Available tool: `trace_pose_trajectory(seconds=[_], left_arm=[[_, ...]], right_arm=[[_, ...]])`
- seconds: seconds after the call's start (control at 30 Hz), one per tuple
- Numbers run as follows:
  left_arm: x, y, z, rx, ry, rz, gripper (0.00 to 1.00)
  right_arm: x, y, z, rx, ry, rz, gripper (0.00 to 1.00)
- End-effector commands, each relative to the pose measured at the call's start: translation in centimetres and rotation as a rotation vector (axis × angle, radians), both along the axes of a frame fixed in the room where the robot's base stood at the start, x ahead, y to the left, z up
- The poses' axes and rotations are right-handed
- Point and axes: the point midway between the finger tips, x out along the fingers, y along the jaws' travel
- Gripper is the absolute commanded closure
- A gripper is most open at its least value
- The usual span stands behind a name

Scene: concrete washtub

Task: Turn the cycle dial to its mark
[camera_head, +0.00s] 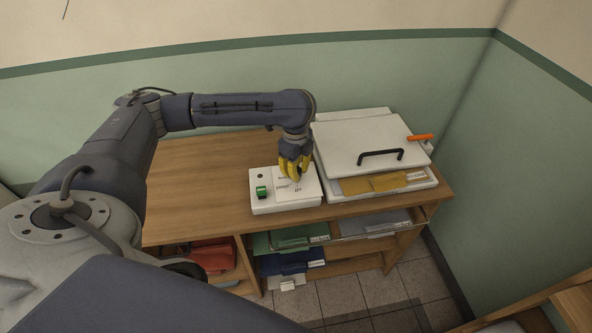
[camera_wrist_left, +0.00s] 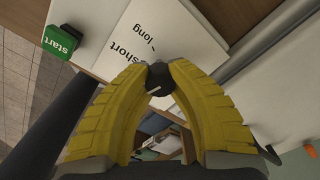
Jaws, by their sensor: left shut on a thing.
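The cycle dial is a small dark round knob (camera_wrist_left: 158,77) with a light pointer line, seen in the left wrist view. Its panel is printed "short" and "long" beside it. The mark it lines up with cannot be made out. The dial sits on a white control box (camera_head: 287,208) on the wooden desk, with a green start button (camera_head: 261,192) at its left. My left gripper (camera_head: 295,178) has yellow fingers pointing down onto the panel. The fingers (camera_wrist_left: 159,72) are shut on the dial from both sides and hide it in the head view. My right gripper is out of view.
A white lidded machine (camera_head: 355,140) with a black handle (camera_head: 381,155) and an orange lever (camera_head: 420,137) stands close to the right of the box. The wooden desktop (camera_head: 200,190) is clear to the left. Shelves below hold folders (camera_head: 290,237).

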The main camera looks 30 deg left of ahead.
Motion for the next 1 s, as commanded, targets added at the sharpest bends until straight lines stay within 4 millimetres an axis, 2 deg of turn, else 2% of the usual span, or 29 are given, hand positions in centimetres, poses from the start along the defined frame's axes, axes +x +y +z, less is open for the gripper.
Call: trace_pose_trajectory(seconds=[0.4, 1.0], left_arm=[[-0.09, -0.18, -0.07, -0.002, 0.003, 0.244, 1.0], [-0.07, -0.27, -0.06, -0.005, 0.003, 0.313, 1.0]], right_arm=[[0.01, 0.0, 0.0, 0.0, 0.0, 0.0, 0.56], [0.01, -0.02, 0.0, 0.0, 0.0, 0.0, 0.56]])
